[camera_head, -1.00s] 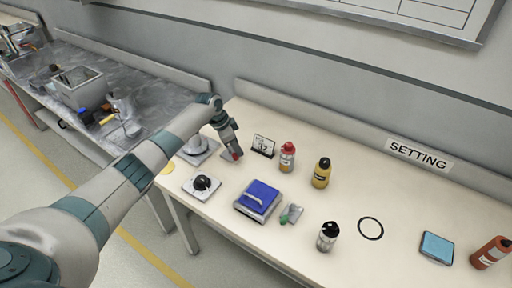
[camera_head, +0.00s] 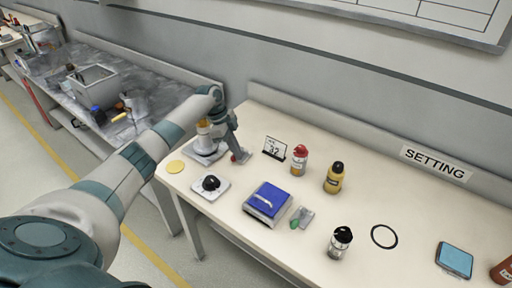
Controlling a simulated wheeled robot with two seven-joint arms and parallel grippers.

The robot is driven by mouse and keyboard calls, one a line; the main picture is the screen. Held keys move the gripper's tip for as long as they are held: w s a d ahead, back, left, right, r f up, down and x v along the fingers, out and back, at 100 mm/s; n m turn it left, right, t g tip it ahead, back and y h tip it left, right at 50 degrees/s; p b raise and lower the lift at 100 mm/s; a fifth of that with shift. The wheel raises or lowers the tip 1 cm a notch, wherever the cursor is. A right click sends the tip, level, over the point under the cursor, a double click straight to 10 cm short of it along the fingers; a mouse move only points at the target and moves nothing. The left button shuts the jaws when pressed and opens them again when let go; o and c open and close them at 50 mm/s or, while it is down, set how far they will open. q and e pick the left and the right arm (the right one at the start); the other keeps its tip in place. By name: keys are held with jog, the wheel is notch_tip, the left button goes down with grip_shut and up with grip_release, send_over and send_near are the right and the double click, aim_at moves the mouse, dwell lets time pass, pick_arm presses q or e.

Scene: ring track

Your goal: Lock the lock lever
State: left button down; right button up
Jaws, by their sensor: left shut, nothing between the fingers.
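My left gripper (camera_head: 236,150) reaches down onto the far left part of the cream table (camera_head: 370,205). Its fingers look shut and hold nothing. A small grey piece with a red tip (camera_head: 234,157) shows at its fingertips; I cannot tell whether they touch. A small grey fitting with a green end (camera_head: 302,217) lies right of the blue-topped box. I cannot tell for certain which of these two is the lock lever. My right gripper is not in view.
Near my gripper stand a white device (camera_head: 204,150), a black knob on a white plate (camera_head: 211,184) and a number card (camera_head: 274,148). The blue-topped box (camera_head: 268,202), a red-capped bottle (camera_head: 300,160) and a yellow bottle (camera_head: 334,178) stand further right. A black ring (camera_head: 384,236) lies flat.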

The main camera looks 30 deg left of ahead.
pick_arm(q)
jog(key=shift+a, duration=0.1)
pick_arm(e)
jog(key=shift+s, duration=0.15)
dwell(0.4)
pick_arm(q)
jog(key=d+p, duration=0.1)
jog(key=d, duration=0.1)
jog(key=d+r+p, duration=0.1)
jog(key=shift+w+d+p, duration=0.15)
jog(key=shift+d+p, duration=0.15)
jog(key=shift+d, duration=0.05)
jog(key=shift+r+b, duration=0.15)
jog(key=shift+b, duration=0.15)
jog(key=w+b+v, duration=0.1)
jog(key=b+v, duration=0.2)
jog(key=v, duration=0.6)
jog(key=shift+r, duration=0.2)
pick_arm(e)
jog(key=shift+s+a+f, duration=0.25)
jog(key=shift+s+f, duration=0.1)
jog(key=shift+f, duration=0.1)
pick_arm(q)
jog(key=shift+s+a+f, duration=0.1)
jog(key=shift+s+a, duration=0.05)
jog(key=shift+s, duration=0.1)
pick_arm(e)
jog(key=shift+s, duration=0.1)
